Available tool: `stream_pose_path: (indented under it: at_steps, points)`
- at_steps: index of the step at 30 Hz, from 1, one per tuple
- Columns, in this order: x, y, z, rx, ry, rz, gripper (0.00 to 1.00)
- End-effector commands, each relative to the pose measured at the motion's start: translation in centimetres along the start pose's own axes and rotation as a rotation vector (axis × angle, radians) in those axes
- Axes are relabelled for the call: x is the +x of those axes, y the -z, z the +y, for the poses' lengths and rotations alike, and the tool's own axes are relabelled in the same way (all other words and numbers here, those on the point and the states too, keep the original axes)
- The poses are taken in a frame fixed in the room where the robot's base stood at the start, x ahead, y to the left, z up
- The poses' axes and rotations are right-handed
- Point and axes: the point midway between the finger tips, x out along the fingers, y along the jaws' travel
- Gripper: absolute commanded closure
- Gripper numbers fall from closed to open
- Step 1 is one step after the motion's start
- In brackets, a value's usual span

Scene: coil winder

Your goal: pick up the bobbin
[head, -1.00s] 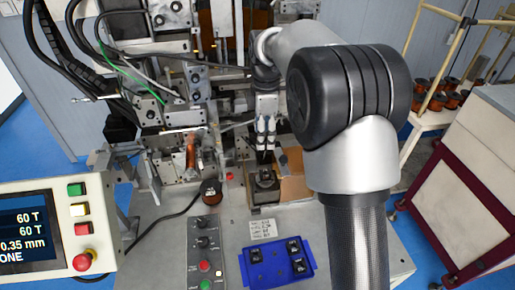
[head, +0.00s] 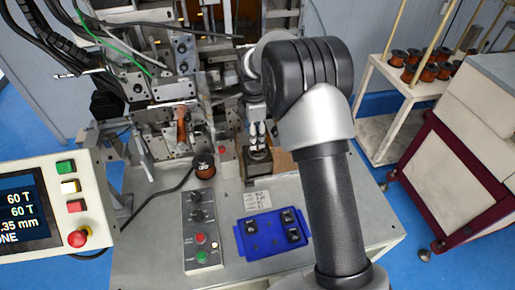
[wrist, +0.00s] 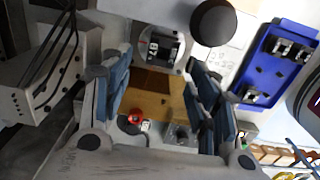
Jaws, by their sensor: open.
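A small black bobbin with pale marks (wrist: 160,46) sits in a metal holder on the machine's bench, at the top middle of the wrist view. In the head view the holder (head: 257,167) is a dark block, and the bobbin is mostly hidden under my gripper (head: 257,146). My gripper (wrist: 158,66) points down with its two blue-grey fingers wide apart and nothing between them. In the wrist view the bobbin lies just beyond the gap between the fingertips. I cannot tell whether the fingertips have reached its height.
A blue tray (head: 264,246) with several black parts lies in front, also seen in the wrist view (wrist: 258,60). Machine brackets crowd the back. A screen panel (head: 70,190) is at left.

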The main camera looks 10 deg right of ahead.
Motion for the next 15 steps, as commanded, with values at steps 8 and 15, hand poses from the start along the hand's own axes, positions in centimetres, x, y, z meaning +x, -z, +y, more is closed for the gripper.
stream_pose_path:
  at_steps: [8,15]
  points:
    - [3.1,-0.6,-0.2,0.001,0.003,0.0,0.45]
    - [5.2,-0.6,-0.1,0.0,0.0,0.0,0.45]
